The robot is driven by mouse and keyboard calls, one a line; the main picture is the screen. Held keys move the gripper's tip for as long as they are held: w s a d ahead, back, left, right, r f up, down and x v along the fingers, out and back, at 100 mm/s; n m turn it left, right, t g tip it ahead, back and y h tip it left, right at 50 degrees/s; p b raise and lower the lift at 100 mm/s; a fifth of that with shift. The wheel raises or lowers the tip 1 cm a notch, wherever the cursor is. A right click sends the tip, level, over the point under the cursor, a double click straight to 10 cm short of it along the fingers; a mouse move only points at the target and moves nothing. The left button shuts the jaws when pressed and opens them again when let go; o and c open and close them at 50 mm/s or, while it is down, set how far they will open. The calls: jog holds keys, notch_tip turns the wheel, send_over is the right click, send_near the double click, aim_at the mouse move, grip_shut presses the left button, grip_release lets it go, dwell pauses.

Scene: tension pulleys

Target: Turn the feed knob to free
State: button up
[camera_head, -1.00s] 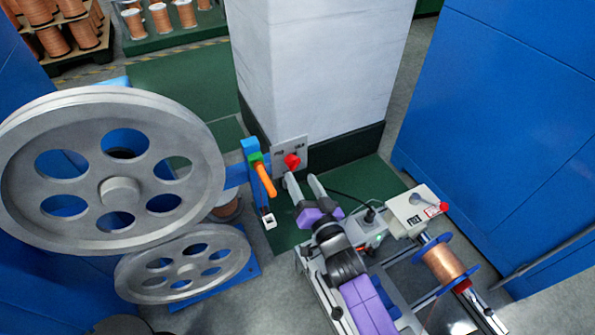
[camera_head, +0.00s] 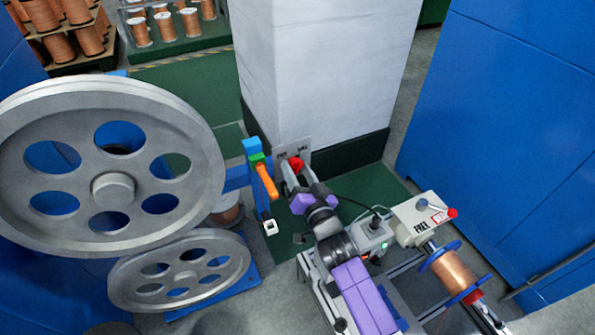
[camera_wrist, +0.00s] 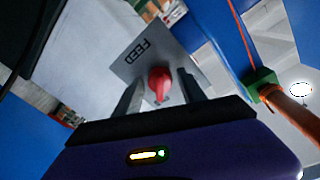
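The red feed knob (camera_head: 296,164) is on a grey plate (camera_head: 305,147) fixed low on the white pillar. In the wrist view the knob (camera_wrist: 160,83) has a pointed grip, and the plate (camera_wrist: 138,50) reads "FEED". The two markings beside the knob in the head view are too small to read surely. My gripper (camera_head: 289,170) is open at the knob. In the wrist view its fingers (camera_wrist: 160,88) stand on both sides of the knob, with a narrow gap showing on each side. Whether the tips reach past the knob's face cannot be told.
An orange handle (camera_head: 266,181) on a blue post is just left of the knob. Large grey pulleys (camera_head: 113,188) stand further left. A copper spool (camera_head: 455,272) and a box (camera_head: 416,219) with a red-tipped lever are at right. Blue cabinets flank both sides.

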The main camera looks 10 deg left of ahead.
grip_shut()
jog(key=shift+n, duration=0.3)
jog(key=n, duration=0.2)
jog(key=shift+f+n, duration=0.1)
jog(key=shift+n, duration=0.2)
jog(key=n+b, duration=0.1)
jog(key=n, duration=0.3)
jog(key=shift+d+n+y, duration=0.1)
jog(key=shift+n+y, duration=0.2)
jog(key=shift+n, duration=0.1)
jog(key=n, duration=0.4)
jog(key=shift+n, duration=0.3)
jog(key=shift+w+d+n+y, duration=0.1)
jog(key=shift+n+y, duration=0.2)
jog(key=shift+n, duration=1.9)
